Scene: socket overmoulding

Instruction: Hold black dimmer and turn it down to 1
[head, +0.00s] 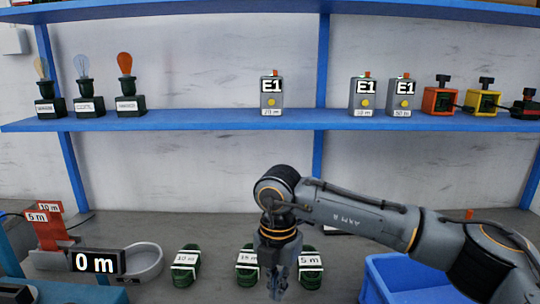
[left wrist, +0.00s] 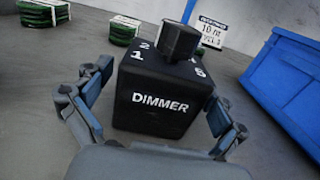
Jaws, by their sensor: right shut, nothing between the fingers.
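The black dimmer (left wrist: 155,100) is a cube with white "DIMMER" lettering on its near face, in the left wrist view. A black knob (left wrist: 177,42) sits on its top, with white numbers around it; 1 and 2 show on the left. I cannot tell which number the knob points at. My left gripper (left wrist: 158,92) is open, one finger on each side of the dimmer, with visible gaps. It does not show in the head view. My right gripper (head: 279,278) is shut and empty, pointing down above the table. I cannot make out the dimmer in the head view.
Green cable coils (head: 185,265) lie on the table near my right gripper. A blue crate (head: 415,272) stands to the right; one also shows beside the dimmer (left wrist: 288,85). A grey dish (head: 142,262) is at left. The blue shelf (head: 215,122) holds bulbs and boxes.

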